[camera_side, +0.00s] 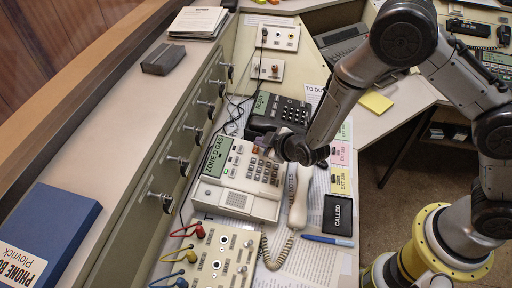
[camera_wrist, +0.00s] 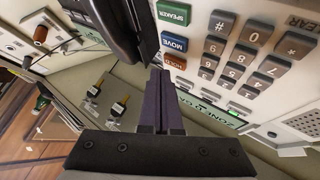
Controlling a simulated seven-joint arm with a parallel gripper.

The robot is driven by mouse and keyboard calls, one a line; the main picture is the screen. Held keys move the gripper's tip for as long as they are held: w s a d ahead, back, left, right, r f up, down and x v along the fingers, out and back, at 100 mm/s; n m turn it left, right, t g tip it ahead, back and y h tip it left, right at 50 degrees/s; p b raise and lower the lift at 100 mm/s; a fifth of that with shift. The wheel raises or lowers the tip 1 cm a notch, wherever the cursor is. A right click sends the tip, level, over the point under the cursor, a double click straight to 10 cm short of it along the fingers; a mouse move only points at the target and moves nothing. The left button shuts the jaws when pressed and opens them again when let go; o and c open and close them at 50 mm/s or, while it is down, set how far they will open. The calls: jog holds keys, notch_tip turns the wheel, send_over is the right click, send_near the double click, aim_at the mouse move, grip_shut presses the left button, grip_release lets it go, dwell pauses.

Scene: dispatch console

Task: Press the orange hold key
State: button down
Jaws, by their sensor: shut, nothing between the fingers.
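The orange hold key (camera_wrist: 176,62) is a small key lettered HOLD, below the blue MOVE key (camera_wrist: 174,42) and the green SPEAKER key (camera_wrist: 174,13) in the wrist view. It sits on the beige desk phone (camera_side: 238,199). My gripper (camera_wrist: 158,72) is shut and empty, with its dark purple fingers pointing at the phone's face. In the wrist view the fingertips appear just left of the hold key; I cannot tell whether they touch it. In the side view my gripper (camera_side: 262,146) is over the phone's upper right part, and the hold key cannot be made out there.
Number keys (camera_wrist: 240,60) lie right of the hold key in the wrist view. A black phone (camera_side: 279,112) stands close behind my gripper. The beige handset (camera_side: 299,197) lies right of the phone. A patch panel (camera_side: 222,262) with coloured plugs is in front.

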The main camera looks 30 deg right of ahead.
jog(key=shift+f, duration=0.35)
jog(key=shift+f, duration=0.35)
dwell(0.6)
jog(key=shift+r, duration=0.8)
jog(key=shift+s+d+r, duration=0.15)
jog(key=shift+r, duration=1.1)
jog(key=shift+s+d+r, duration=0.15)
jog(key=shift+r, duration=1.05)
